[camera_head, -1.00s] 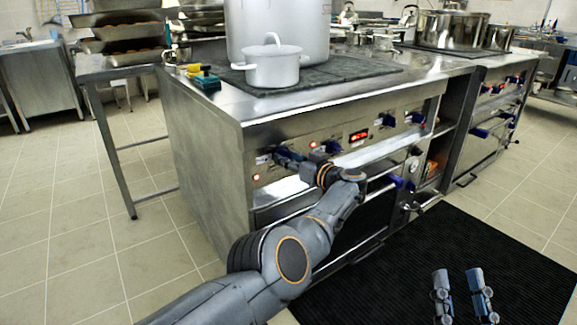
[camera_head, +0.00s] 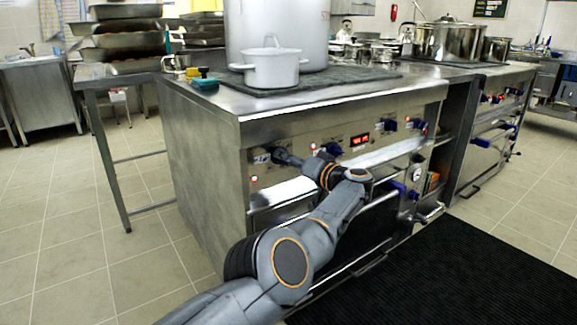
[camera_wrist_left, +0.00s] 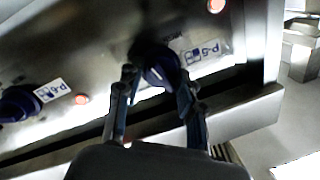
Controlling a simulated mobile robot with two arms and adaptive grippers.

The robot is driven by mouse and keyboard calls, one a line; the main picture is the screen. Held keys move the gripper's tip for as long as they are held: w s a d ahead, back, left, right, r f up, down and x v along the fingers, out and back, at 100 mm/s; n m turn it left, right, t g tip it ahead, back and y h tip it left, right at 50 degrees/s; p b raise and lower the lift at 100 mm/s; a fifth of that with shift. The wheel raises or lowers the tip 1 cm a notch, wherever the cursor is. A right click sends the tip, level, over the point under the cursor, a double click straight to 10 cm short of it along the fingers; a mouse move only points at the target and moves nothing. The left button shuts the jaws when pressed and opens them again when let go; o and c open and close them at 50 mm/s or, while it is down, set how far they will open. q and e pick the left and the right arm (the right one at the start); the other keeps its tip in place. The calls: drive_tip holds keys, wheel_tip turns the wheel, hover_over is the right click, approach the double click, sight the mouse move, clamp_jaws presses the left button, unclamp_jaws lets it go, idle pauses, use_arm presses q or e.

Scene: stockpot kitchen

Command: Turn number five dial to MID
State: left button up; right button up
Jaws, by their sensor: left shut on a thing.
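A row of blue dials runs along the oven's steel front panel. My left gripper (camera_head: 284,158) is at the dial nearest the left end of that panel and hides most of it. In the left wrist view this dark blue dial (camera_wrist_left: 158,66) sits between the two fingers of my left gripper (camera_wrist_left: 156,90), which are shut on it. A printed label (camera_wrist_left: 201,53) is beside it, upside down and too small to read surely. Another blue dial (camera_wrist_left: 17,104) is at the left of that view. My right gripper is not in view.
A small white pot (camera_head: 271,68) and a large stockpot (camera_head: 277,30) stand on the stove top. More dials (camera_head: 390,125) and a red display (camera_head: 360,140) are farther right on the panel. A dark mat (camera_head: 450,270) covers the floor in front.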

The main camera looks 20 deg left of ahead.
use_arm(q)
drive_tip(key=shift+m, duration=0.3)
drive_tip(key=o, duration=1.2)
